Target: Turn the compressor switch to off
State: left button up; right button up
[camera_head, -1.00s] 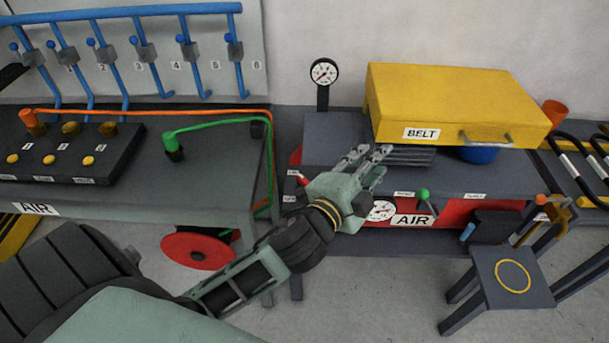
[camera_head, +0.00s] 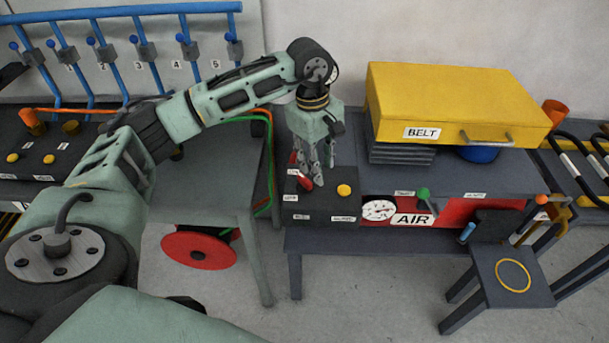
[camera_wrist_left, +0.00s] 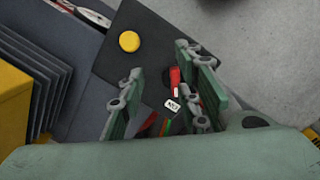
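The compressor's dark switch box (camera_head: 325,208) has a red switch lever (camera_head: 304,181) at its left and a round yellow button (camera_head: 344,190). My left gripper (camera_head: 317,176) points down just above the box, beside the lever. In the left wrist view its fingers (camera_wrist_left: 160,95) are spread, with the red lever (camera_wrist_left: 175,78) between them, closer to the right-hand finger. The lever carries a small white tag; I cannot tell whether a finger touches it. The yellow button (camera_wrist_left: 129,41) lies outside the fingers. My right gripper is not in view.
A red AIR panel with a white gauge (camera_head: 379,210) and a green-knobbed lever (camera_head: 423,194) sit right of the box. A yellow BELT cover (camera_head: 450,95) and grey fins (camera_head: 400,154) stand behind. The left bench (camera_head: 210,190) lies close under my arm.

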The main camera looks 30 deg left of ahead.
aim_at(305, 178)
pick_arm(q)
jog(key=a, duration=0.1)
jog(key=a+y, duration=0.1)
jog(key=a, duration=0.2)
jog(key=shift+s+r, duration=0.25)
jog(key=shift+r, duration=0.1)
notch_tip(305, 178, down, 6)
jog(key=shift+d+f+p, duration=0.1)
jog(key=shift+p, duration=0.85)
jog(key=shift+f, duration=0.65)
grip_shut()
